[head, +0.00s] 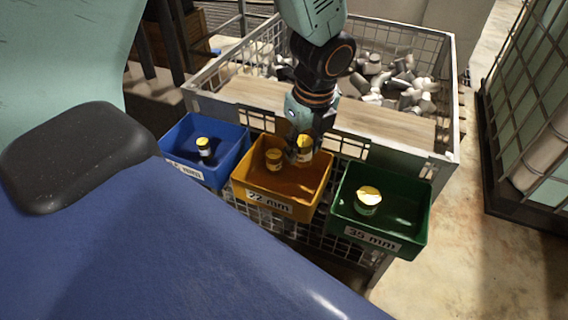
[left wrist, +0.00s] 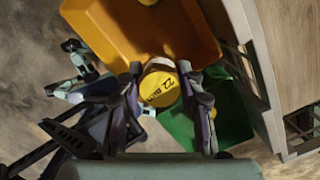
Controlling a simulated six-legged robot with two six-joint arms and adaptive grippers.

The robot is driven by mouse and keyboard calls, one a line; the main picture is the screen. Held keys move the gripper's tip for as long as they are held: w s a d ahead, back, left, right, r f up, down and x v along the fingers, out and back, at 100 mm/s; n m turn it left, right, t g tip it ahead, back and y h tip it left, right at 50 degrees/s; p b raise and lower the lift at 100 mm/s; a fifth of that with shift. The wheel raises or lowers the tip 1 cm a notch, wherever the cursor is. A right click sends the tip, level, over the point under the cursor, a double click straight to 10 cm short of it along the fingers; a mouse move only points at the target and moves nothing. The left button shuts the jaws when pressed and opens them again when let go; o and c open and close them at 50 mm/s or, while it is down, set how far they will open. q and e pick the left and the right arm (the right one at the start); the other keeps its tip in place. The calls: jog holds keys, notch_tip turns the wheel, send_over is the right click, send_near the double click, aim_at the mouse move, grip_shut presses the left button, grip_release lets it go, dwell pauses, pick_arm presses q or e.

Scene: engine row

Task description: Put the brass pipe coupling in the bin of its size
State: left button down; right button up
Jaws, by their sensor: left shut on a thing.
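My left gripper (head: 301,132) is shut on a brass pipe coupling (head: 304,151) with a yellow end. In the left wrist view the coupling (left wrist: 158,88) sits between the two fingertips (left wrist: 165,82), and its yellow face reads "22 mm". In the head view it is over the back right corner of the orange bin (head: 250,195), labelled 22 mm. In the left wrist view it overlaps the near edge of that bin (left wrist: 100,38). The blue bin (head: 180,168) is to the left, its label partly hidden. The green bin (head: 350,228), labelled 35 mm, is to the right.
One yellow-topped coupling stands in each bin: blue (head: 204,146), orange (head: 273,159), green (head: 368,198). Behind the bins is a wire mesh crate (head: 445,125) with a wooden board (head: 385,125) and many grey metal pieces (head: 400,88).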

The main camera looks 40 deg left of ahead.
pick_arm(q)
jog(key=shift+w+a+f+m, duration=0.1)
jog(key=shift+w+a+m, duration=0.05)
jog(key=shift+m, duration=0.75)
jog(key=shift+a+f, duration=0.1)
jog(key=shift+f+m, duration=0.25)
jog(key=shift+m, duration=0.05)
notch_tip(320, 180, down, 6)
jog(key=b, duration=0.4)
jog(key=shift+w+f, duration=0.1)
notch_tip(320, 180, down, 3)
jog(key=shift+r+b, duration=0.2)
jog(key=shift+b, duration=0.85)
jog(key=shift+f, duration=0.4)
jog(key=shift+r, duration=0.1)
